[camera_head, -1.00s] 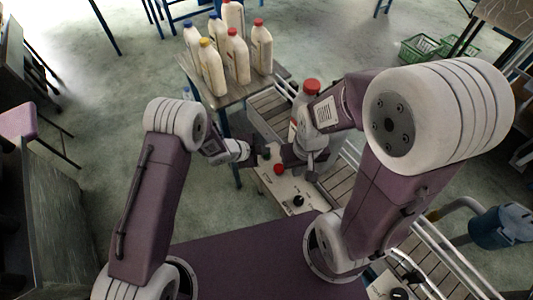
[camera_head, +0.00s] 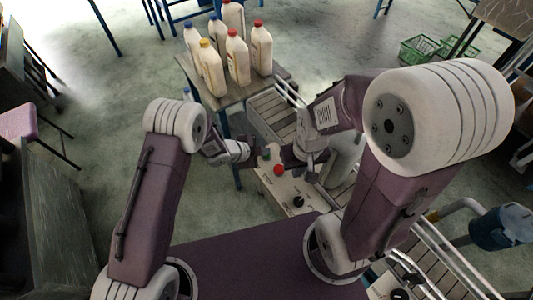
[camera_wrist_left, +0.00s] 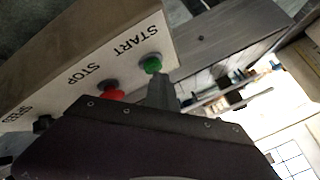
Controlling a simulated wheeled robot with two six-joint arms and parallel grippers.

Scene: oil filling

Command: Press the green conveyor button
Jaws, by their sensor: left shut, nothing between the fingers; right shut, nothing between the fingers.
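The green button (camera_wrist_left: 152,64), beside the word START, is on a pale control panel (camera_wrist_left: 75,52) in the left wrist view. My left gripper (camera_head: 257,156) is shut and empty, with its tip at the panel's far end. In the left wrist view, its fingertips (camera_wrist_left: 159,84) are right by the green button; I cannot tell if they touch it. The red STOP button (camera_wrist_left: 112,90) is beside it, partly covered by my gripper. My right gripper (camera_head: 290,157) is shut and empty, over the conveyor side of the panel.
A black knob (camera_head: 298,201) is on the same panel. The conveyor (camera_head: 272,111) runs behind it. A pale bottle-like shape (camera_head: 346,152) is partly hidden behind my right arm. Several capped bottles (camera_head: 238,60) stand on a table (camera_head: 222,100) at the back.

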